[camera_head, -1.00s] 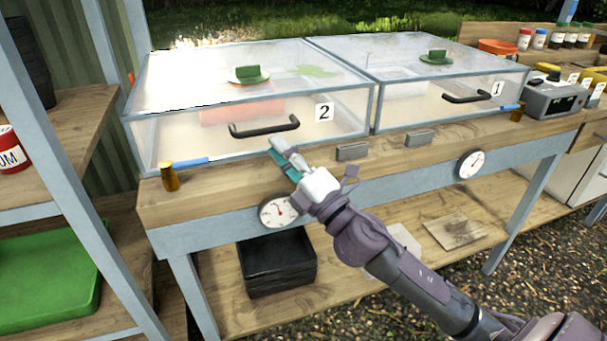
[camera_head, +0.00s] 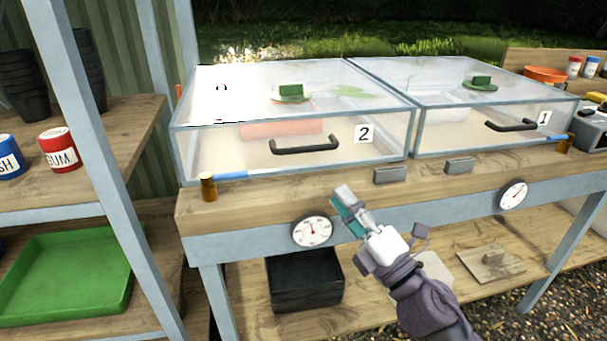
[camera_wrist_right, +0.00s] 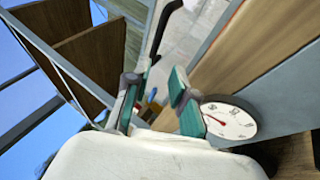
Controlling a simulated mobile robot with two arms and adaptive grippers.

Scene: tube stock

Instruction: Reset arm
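My right gripper (camera_head: 349,207) is in front of the bench's front edge in the head view, below and right of the black handle (camera_head: 305,147) of cold frame 2. It holds nothing that I can see. In the right wrist view its two teal-padded fingers (camera_wrist_right: 156,98) stand apart with a gap between them. My left gripper is in neither view.
Two clear-lidded frames, number 2 (camera_head: 215,150) and number 1 (camera_head: 450,135), stand on the wooden bench (camera_head: 270,198). A round dial (camera_head: 312,231) is close left of my right gripper, and shows in the wrist view (camera_wrist_right: 232,123). A black crate (camera_head: 305,282) sits below.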

